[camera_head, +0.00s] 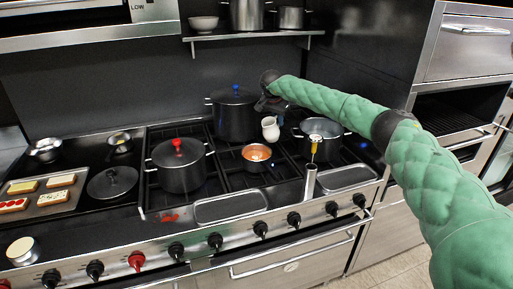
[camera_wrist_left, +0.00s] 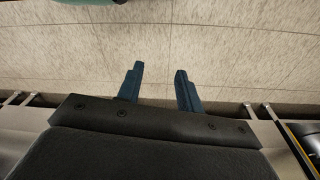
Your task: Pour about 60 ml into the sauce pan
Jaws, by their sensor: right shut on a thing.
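My right gripper (camera_head: 268,108) is shut on a small white jug (camera_head: 270,130), which looks slightly tilted. The jug is above and behind a small pan with orange contents (camera_head: 256,157) on the stove. A wider steel pan (camera_head: 322,128) stands to the right of the jug, with a yellow-marked item at its front. I cannot tell for certain which of the two is the sauce pan. No stream from the jug is visible, and its contents are hidden. My left gripper (camera_wrist_left: 160,72) is open and empty over pale floor in the left wrist view.
A black pot with a blue knob (camera_head: 236,115) stands left of the jug. A dark pot with a red knob (camera_head: 180,166) is at the front left. A steel cylinder (camera_head: 310,183) stands at the front, between flat trays. A food tray (camera_head: 40,197) lies far left.

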